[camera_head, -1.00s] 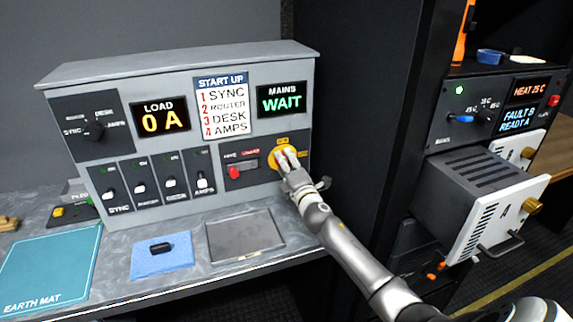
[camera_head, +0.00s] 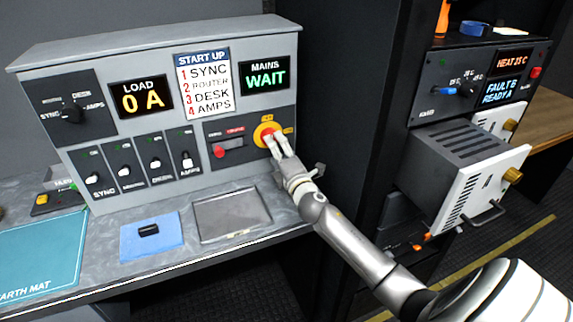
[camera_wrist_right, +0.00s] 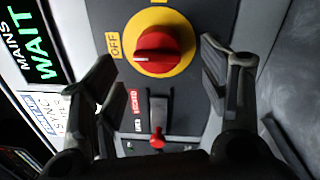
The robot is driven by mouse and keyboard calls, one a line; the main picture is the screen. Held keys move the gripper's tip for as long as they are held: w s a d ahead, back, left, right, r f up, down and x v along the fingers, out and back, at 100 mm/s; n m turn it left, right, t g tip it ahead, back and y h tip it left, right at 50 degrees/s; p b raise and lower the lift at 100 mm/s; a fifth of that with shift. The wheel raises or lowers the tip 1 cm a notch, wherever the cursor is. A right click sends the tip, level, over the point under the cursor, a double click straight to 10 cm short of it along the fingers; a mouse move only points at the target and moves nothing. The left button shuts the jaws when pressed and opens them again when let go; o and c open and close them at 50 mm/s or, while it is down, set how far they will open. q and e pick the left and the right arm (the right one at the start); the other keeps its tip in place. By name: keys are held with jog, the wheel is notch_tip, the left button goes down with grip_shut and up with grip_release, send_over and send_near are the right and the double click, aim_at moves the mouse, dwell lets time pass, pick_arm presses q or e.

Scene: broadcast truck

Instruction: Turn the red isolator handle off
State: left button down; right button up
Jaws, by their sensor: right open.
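The red isolator handle (camera_head: 268,134) sits on a round yellow plate on the right of the grey panel. It also shows in the right wrist view (camera_wrist_right: 157,50), with its red grip lying across the yellow disc and an OFF label at its left. My right gripper (camera_head: 279,150) is in front of the handle, and the wrist view shows it open (camera_wrist_right: 165,75), one finger on each side and apart from the handle. The fingers partly cover the handle's lower edge in the head view. My left gripper is not in view.
A red-tipped lever (camera_head: 219,151) in a slot is left of the isolator. The panel (camera_head: 140,45) also carries switches, and its MAINS display (camera_head: 265,76) reads WAIT. A dark rack stands at right with a pulled-out unit (camera_head: 465,160). A tray (camera_head: 230,214) lies on the bench.

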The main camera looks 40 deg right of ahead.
jog(key=v, duration=0.7)
jog(key=shift+s, duration=0.2)
dwell(0.4)
